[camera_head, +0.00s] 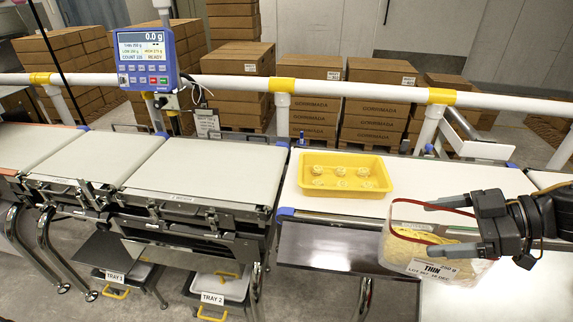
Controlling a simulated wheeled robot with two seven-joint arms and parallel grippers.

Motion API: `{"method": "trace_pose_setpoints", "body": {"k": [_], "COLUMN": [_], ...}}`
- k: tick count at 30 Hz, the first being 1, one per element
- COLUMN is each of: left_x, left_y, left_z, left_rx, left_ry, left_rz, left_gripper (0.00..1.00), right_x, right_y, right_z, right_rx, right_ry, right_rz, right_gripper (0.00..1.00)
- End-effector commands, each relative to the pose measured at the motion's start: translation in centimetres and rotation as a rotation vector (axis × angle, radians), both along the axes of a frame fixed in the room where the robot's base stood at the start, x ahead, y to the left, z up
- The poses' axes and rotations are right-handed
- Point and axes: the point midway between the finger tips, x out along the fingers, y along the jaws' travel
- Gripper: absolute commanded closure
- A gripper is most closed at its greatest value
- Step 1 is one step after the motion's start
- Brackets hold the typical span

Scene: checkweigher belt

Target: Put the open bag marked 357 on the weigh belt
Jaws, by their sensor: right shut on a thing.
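The open bag (432,262) is clear, with a red edge at its top and yellow contents inside. Its white label reads THIN, with a lot line that looks like 357. My right gripper (430,229) is at the right side, shut on the upper part of the bag. The bag hangs roughly upright in front of the white table, right of the yellow tray. A light belt section (210,168) lies empty left of the table, beside another empty belt section (95,158); I cannot tell for sure which one weighs. The display (145,55) reads 0.0 g. My left gripper is not in view.
A yellow tray (343,192) with several pale round pieces stands on the white table (420,180). A white rail (370,92) runs behind the belts. Bins marked TRAY 1 (115,275) and TRAY 2 (213,298) sit below. Cartons (378,100) are stacked behind.

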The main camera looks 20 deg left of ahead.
Motion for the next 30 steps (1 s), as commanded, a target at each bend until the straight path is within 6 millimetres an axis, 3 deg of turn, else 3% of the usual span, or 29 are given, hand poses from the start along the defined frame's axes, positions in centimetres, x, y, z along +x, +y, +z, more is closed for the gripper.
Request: {"method": "trace_pose_setpoints", "body": {"k": [5,13,24,30], "left_x": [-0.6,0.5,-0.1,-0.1], "left_y": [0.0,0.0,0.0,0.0], "left_z": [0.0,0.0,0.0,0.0], "left_rx": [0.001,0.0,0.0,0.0], "left_ry": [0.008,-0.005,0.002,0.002], "left_rz": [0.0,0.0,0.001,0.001], "left_gripper": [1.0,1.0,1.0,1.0], "right_x": [0.9,1.0,-2.0,-3.0], "right_y": [-0.7,-2.7,-5.8,-6.4], "right_z": [-1.1,-4.0,-10.4,-11.8], "right_rx": [0.005,0.02,0.019,0.013], "right_ry": [0.001,0.004,0.004,-0.002], "right_rz": [-0.141,-0.342,-0.535,-0.562], "right_gripper": [0.54,0.54,0.54,0.54]}}
